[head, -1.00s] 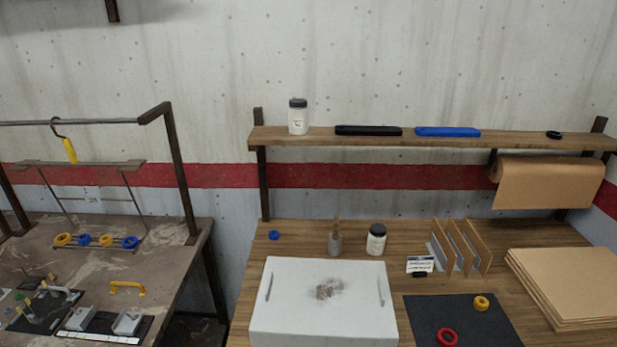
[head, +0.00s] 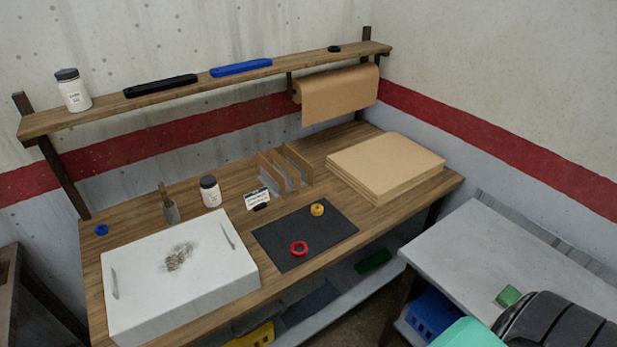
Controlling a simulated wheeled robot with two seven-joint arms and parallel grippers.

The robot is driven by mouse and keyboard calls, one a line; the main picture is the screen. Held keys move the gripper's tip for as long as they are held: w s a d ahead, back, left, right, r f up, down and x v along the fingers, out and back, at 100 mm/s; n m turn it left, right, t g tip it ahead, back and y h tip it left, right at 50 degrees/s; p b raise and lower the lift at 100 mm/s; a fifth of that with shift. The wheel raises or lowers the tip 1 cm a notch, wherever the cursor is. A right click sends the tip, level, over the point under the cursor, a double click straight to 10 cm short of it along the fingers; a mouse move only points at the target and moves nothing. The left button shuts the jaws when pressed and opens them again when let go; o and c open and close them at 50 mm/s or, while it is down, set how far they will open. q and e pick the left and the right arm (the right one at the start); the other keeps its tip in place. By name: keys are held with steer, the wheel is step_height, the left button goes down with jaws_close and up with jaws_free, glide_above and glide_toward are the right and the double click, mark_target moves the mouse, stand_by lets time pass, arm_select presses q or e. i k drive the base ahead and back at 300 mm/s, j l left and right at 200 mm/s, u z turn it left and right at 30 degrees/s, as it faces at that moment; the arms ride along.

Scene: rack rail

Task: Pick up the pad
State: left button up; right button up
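A small green block (head: 508,296), which looks like a pad, lies on the grey-topped table (head: 465,245) at the lower right of the head view. A dark ribbed object partly hides it on its right. A flat dark green piece (head: 374,262) on the shelf under the wooden bench could also be a pad; I cannot tell. A flat black mat (head: 325,245) lies on the bench with a red ring (head: 299,248) and a yellow ring (head: 317,209) on it. Neither of my grippers can be made out in the view.
The wooden bench (head: 235,173) holds a white block (head: 205,270), jars and a stack of brown sheets (head: 385,160). A blue crate (head: 432,313) sits below the grey table. A dark ribbed object (head: 560,322) and a teal shape (head: 466,335) fill the bottom right corner.

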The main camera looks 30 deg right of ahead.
mark_target(509, 296)
steer(key=z, duration=2.5)
steer(key=u, duration=2)
steer(key=z, duration=2)
steer(key=i+j+z, duration=0.15)
steer(key=i, duration=0.15)
